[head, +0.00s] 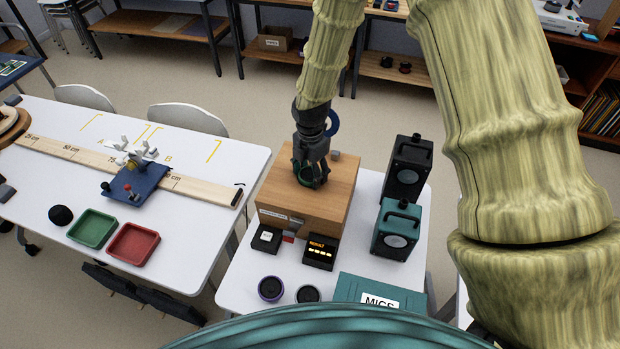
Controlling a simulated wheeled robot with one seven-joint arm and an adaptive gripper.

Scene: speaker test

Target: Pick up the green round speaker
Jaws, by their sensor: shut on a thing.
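My gripper (311,183) points down over the top of a wooden box (335,192) on the right-hand white table. It is shut on a small dark round thing with a green edge, the green round speaker (297,171). The fingers hide most of the speaker. I cannot tell whether it touches the box top or is held just above it.
A purple-rimmed round speaker (270,289) and a black one (308,294) stand at the front. A RESULT display (320,252) stands before the box. A teal boxy speaker (396,232) and a black one (409,168) stand right. Left table (205,235) holds trays.

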